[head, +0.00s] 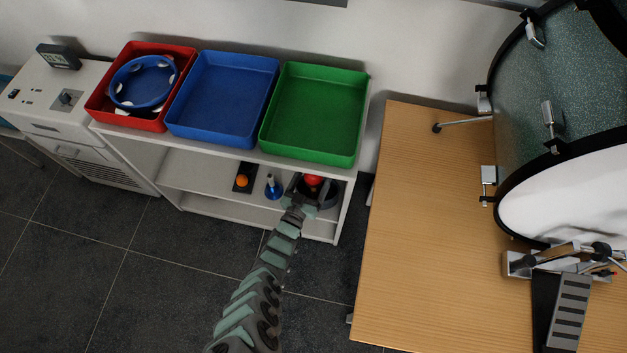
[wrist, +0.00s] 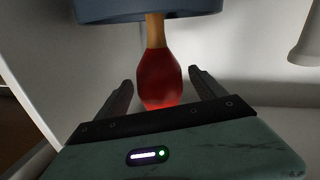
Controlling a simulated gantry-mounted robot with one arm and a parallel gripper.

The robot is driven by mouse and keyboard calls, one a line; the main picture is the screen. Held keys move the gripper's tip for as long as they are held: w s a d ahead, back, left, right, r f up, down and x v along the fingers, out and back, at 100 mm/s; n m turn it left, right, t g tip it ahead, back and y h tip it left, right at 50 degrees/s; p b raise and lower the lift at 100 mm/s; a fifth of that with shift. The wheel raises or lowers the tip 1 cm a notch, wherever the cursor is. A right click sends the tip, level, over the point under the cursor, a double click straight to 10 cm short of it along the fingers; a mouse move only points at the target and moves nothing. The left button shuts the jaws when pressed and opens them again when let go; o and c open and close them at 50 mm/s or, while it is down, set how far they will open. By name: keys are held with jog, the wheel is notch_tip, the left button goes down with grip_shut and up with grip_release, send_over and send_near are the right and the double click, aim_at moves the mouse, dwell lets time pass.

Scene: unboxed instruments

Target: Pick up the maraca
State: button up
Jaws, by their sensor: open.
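The maraca has a red head and an orange-tan handle. In the head view its red head (head: 313,180) shows on a lower shelf, partly hidden by my gripper (head: 303,191). In the wrist view the maraca (wrist: 158,79) lies between the two dark fingers of my gripper (wrist: 162,78), one on each side, with gaps visible. Its handle runs up to a dark blue-grey round container (wrist: 110,10), where its end is hidden. My gripper is open and does not hold the maraca.
The white shelf unit (head: 205,203) carries red (head: 97,104), blue (head: 222,98) and green (head: 315,108) trays on top. A blue bell (head: 273,190) and an orange ball on a dark base (head: 242,180) stand left of my gripper. A wooden platform (head: 430,230) with a drum is right.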

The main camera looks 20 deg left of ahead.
jog(key=shift+c, duration=0.2)
jog(key=c, duration=1.4)
jog(key=shift+c, duration=0.2)
jog(key=shift+a+r+p, duration=0.1)
jog(key=shift+r+p, duration=0.3)
jog(key=shift+r, duration=0.05)
notch_tip(320, 180, up, 11)
jog(key=p, duration=1)
jog(key=shift+a+r+p, duration=0.1)
jog(key=shift+p, duration=0.25)
jog(key=w+a+b, duration=0.2)
jog(key=a+b, duration=0.9)
jog(key=a, duration=0.8)
jog(key=shift+w+a+f, duration=0.15)
jog(key=shift+a+f, duration=0.1)
